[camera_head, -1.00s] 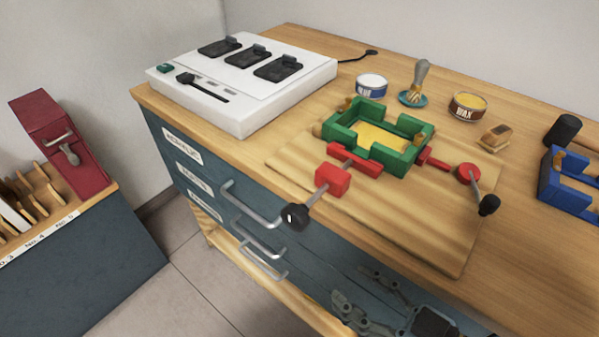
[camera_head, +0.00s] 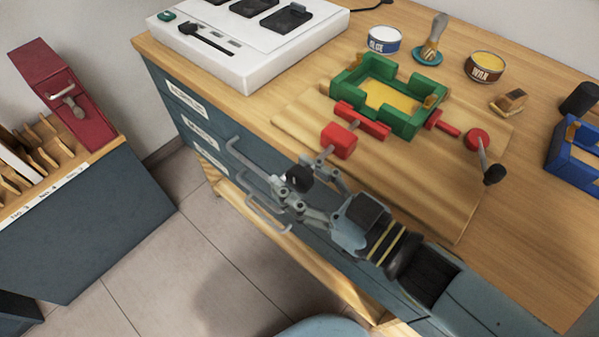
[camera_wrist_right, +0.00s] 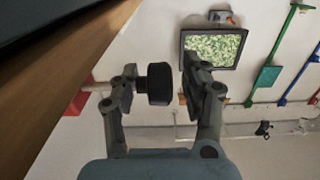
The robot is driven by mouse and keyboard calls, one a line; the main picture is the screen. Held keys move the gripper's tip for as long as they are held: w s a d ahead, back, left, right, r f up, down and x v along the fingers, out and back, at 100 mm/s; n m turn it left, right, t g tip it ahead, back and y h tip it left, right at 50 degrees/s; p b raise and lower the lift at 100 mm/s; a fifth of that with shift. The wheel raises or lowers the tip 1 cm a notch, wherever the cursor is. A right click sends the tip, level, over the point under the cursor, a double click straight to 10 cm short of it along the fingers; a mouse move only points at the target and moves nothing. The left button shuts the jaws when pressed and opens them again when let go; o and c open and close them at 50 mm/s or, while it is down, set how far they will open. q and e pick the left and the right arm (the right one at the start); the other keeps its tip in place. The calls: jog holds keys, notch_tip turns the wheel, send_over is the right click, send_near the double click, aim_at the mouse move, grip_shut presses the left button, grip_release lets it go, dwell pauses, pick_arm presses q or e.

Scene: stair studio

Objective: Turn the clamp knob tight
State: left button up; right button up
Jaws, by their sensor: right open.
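A green frame (camera_head: 398,117) with a yellow inside lies on a wooden board on the bench. A red clamp bar (camera_head: 362,120) sits along its front side, with a red block (camera_head: 339,141) before it. The black clamp knob (camera_head: 299,179) is in front of the block, past the bench's front edge. It also shows in the right wrist view (camera_wrist_right: 160,83). My right gripper (camera_head: 302,178) is open around the knob. In the right wrist view the knob lies between the fingers, closer to the left one. My left gripper is not in view.
A second red clamp (camera_head: 477,140) with a black knob (camera_head: 494,174) is at the frame's right. A white device (camera_head: 250,62) stands left. A blue tin, a brush, a wax tin (camera_head: 484,67) and a blue frame (camera_head: 577,158) are behind and right. Drawer handles (camera_head: 268,215) stick out below.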

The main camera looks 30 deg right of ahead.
jog(key=shift+w, duration=0.1)
jog(key=shift+d+f, duration=0.1)
jog(key=shift+d, duration=0.05)
grip_shut()
jog(key=shift+f+b, duration=0.15)
jog(key=shift+b, duration=0.4)
jog(key=t+b, duration=0.1)
jog(key=b, duration=0.2)
jog(key=t+y+b, duration=0.1)
jog(key=t+b, duration=0.1)
jog(key=b, duration=0.1)
jog(key=t+b, duration=0.2)
jog(key=b, duration=0.1)
jog(key=shift+f+y, duration=0.25)
jog(key=shift+y, duration=0.15)
jog(key=shift+r+t+y+b, duration=0.3)
jog(key=shift+t+b, duration=0.4)
jog(key=shift+b, duration=0.25)
